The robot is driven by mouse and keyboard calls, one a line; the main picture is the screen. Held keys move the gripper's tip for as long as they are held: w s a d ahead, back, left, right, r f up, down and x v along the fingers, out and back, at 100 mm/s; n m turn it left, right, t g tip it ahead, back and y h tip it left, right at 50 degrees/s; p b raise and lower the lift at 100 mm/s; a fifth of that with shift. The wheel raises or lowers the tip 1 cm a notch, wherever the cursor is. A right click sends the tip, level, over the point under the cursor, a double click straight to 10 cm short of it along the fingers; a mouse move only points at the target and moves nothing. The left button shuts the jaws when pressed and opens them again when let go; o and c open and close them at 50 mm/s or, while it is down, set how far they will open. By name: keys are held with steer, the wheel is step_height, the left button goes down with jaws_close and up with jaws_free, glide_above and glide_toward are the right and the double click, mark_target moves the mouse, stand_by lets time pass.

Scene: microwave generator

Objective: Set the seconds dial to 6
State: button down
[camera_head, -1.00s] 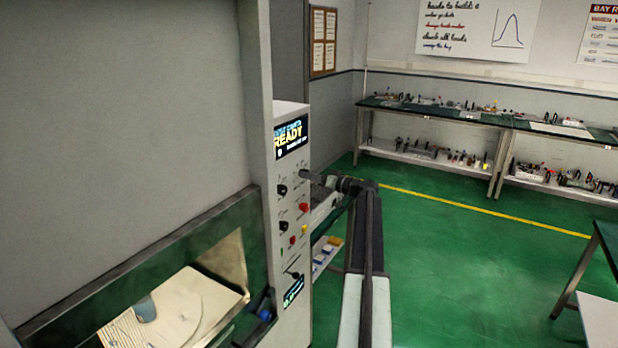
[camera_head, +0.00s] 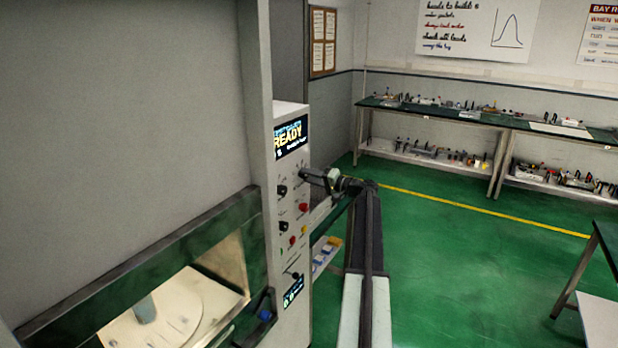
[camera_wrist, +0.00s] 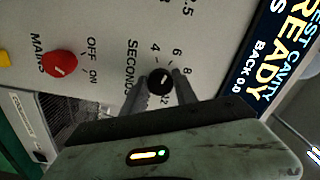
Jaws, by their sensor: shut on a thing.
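The seconds dial (camera_wrist: 159,82) is a small round black knob on the light grey panel, with the numbers 4, 6, 8 and 12 around it in the wrist view. A small pale mark shows on its face, but I cannot tell exactly which number it points at. My gripper (camera_wrist: 158,92) has one finger on each side of the dial and is shut on it. In the head view my gripper (camera_head: 306,174) reaches the upper right of the microwave generator's panel (camera_head: 292,165) and hides the dial.
A red MAINS knob (camera_wrist: 60,64) sits beside the dial, with OFF and ON labels. A lit display (camera_wrist: 268,70) reads READY. More knobs, such as a black one (camera_head: 283,226), lie lower on the panel. Green floor (camera_head: 440,260) to the right is clear.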

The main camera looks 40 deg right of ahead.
steer(key=shift+m, duration=0.7)
steer(key=c, duration=1)
jaws_free()
steer(key=shift+o, duration=0.2)
steer(key=v, duration=0.7)
steer(key=shift+s, duration=0.35)
steer(key=shift+d, duration=0.15)
